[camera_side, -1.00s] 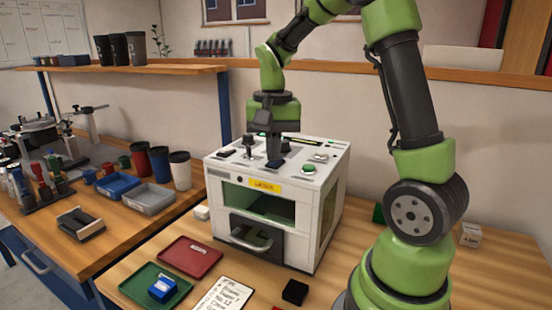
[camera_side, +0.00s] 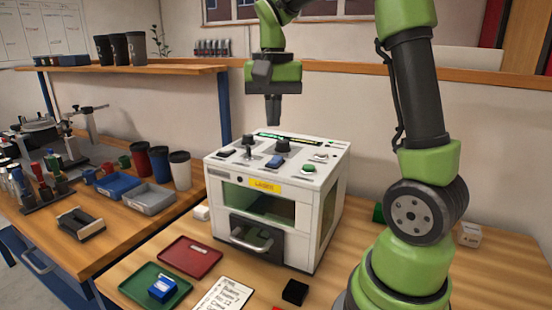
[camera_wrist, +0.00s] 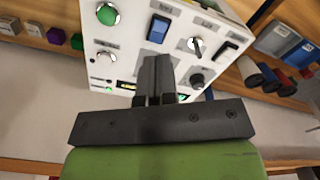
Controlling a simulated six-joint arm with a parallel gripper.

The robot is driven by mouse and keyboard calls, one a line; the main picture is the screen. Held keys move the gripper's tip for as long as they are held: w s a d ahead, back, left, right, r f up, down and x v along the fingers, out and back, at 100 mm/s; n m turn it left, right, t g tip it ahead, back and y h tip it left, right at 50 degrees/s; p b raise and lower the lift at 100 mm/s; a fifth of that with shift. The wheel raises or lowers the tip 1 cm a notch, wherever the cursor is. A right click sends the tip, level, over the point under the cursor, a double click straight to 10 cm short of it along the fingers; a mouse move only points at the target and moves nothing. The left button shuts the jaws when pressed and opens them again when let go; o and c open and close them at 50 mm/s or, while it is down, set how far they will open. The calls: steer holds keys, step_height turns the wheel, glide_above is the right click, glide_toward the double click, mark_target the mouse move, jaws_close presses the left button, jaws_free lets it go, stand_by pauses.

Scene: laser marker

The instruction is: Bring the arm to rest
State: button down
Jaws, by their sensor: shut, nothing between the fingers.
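My gripper (camera_side: 273,110) hangs above the rear of the white laser marker (camera_side: 330,215) in the side view, pointing down, clear of its top panel. Its fingers are shut with nothing between them. In the wrist view the shut fingers (camera_wrist: 157,80) reach over the control panel. The panel carries a green button (camera_wrist: 107,13), a blue rocker switch (camera_wrist: 158,29) and several knobs and switches. A green-lit display strip (camera_side: 290,138) lies at the panel's back.
In front of the marker are a red tray (camera_side: 190,257), a green tray (camera_side: 140,285) with a blue block (camera_side: 162,289), a printed sheet (camera_side: 225,295) and a black block (camera_side: 295,292). Cups and bins stand on the left bench. A wooden shelf (camera_side: 140,69) runs behind.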

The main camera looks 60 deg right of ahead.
steer(key=s+a+r+n+t+y, duration=0.1)
steer(key=s+a+n+t+y, duration=0.1)
steer(key=s+a+n+t, duration=0.5)
steer(key=s+a+n, duration=0.1)
steer(key=s+a, duration=0.3)
steer(key=a, duration=0.3)
steer(key=shift+s, duration=0.25)
steer(key=shift+r, duration=0.1)
